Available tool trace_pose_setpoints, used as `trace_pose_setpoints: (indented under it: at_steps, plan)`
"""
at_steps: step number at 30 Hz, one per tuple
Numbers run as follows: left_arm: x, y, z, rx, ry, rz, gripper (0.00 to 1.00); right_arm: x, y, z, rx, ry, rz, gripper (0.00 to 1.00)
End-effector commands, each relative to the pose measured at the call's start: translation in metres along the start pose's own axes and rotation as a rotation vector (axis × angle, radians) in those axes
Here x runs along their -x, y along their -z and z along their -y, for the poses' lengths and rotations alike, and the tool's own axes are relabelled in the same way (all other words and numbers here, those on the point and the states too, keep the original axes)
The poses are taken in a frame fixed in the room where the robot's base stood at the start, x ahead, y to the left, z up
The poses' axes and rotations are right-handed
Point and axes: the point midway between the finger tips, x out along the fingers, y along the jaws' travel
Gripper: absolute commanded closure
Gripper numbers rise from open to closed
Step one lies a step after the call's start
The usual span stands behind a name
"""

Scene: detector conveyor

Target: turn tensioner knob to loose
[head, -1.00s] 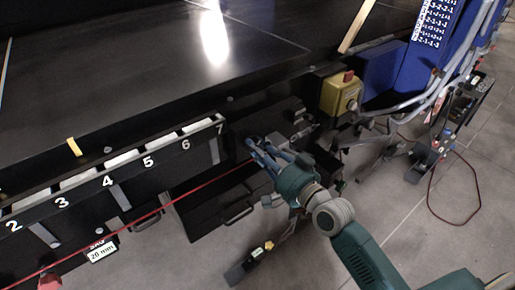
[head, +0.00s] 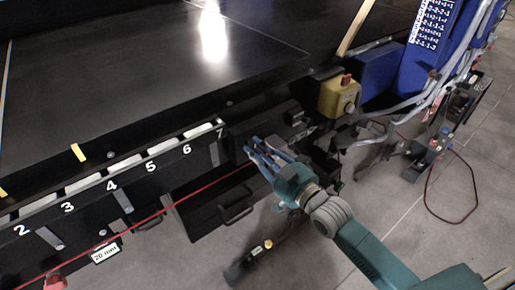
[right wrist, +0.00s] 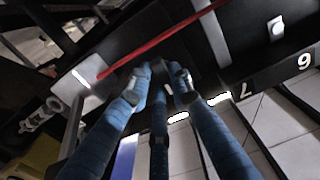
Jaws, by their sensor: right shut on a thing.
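My right gripper (head: 253,146) reaches in from the lower right in the head view, its blue fingers against the front of a black box (head: 262,125) just right of the number 7. In the right wrist view, the gripper (right wrist: 160,75) has its fingertips drawn together around a small dark thing, which I take to be the tensioner knob. The fingers hide most of the knob, and its setting or any loose mark cannot be read. My left gripper is not in view.
A red cord (head: 170,207) runs along the front below the numbered slots. A yellow box with a red button (head: 338,97) sits right of the gripper. A black drawer handle (head: 236,212) is below. Blue panels and cables stand at the right.

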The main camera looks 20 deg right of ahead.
Motion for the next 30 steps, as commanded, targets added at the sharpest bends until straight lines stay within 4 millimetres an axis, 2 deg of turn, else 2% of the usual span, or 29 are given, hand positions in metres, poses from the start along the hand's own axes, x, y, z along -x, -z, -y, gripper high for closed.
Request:
trace_pose_setpoints:
  at_steps: [9, 21, 22, 24, 25, 30]
  plan:
    - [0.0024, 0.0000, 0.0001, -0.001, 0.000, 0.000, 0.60, 0.0001, -0.0015, 0.0001, 0.073, 0.000, 0.004, 1.00]
    - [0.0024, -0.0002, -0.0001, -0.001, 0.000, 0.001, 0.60, 0.0002, -0.0017, 0.0000, 0.080, 0.000, 0.004, 1.00]
    - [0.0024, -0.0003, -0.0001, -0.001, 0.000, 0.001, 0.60, 0.0002, -0.0017, 0.0000, 0.080, 0.000, 0.004, 0.78]
    - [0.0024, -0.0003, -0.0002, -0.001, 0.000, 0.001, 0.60, 0.0002, -0.0017, 0.0000, 0.080, 0.000, 0.004, 0.64]
    - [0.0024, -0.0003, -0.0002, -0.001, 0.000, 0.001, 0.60, 0.0002, -0.0015, 0.0000, 0.079, 0.000, 0.004, 0.60]
    - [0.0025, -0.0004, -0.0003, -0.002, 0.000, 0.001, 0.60, 0.0001, -0.0006, 0.0000, 0.078, 0.000, 0.002, 0.60]
